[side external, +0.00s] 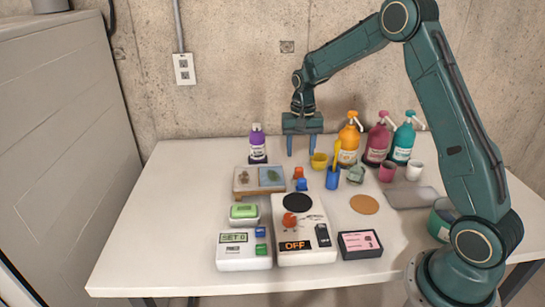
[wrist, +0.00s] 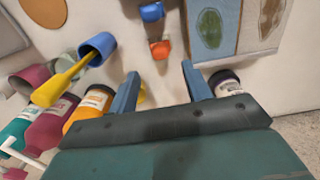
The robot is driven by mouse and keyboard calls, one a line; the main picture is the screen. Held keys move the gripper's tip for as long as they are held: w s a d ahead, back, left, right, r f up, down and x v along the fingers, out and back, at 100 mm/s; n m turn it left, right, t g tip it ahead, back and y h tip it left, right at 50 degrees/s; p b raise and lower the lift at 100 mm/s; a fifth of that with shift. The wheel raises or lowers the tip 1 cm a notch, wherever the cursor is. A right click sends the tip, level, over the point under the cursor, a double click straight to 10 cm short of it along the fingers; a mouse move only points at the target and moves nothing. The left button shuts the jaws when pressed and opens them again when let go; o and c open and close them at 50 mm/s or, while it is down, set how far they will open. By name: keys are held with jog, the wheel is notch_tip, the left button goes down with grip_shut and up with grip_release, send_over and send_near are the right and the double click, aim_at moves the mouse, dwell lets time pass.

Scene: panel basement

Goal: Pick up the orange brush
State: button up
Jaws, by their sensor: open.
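No thing is plainly an orange brush. A yellow, brush-like stick (side external: 337,147) stands in a blue cup (side external: 333,179); in the wrist view the stick (wrist: 62,78) leans out of the cup (wrist: 97,46), left of my fingers. A small orange piece (side external: 299,172) lies just behind a small blue piece (side external: 301,185) on the table; the orange piece (wrist: 160,47) shows beyond the gap between my fingers, the blue one (wrist: 152,12) farther off. Whether either is a brush I cannot tell. My gripper (side external: 305,151) is open and empty, pointing down above the table's back.
A purple bottle (side external: 257,146) stands left of my gripper. Orange (side external: 348,143), maroon (side external: 377,143) and teal (side external: 403,143) pump bottles and a yellow cup (side external: 319,160) stand right.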

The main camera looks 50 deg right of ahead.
aim_at(299, 167)
jog(key=shift+f, duration=1.85)
jog(key=shift+s+a+f, duration=0.1)
jog(key=shift+f, duration=1.2)
jog(key=shift+a+f, duration=0.1)
jog(key=shift+f, duration=1.2)
jog(key=c, duration=0.8)
jog(key=shift+o, duration=0.2)
jog(key=shift+r, duration=0.2)
notch_tip(299, 167, up, 20)
jog(key=shift+f, duration=0.15)
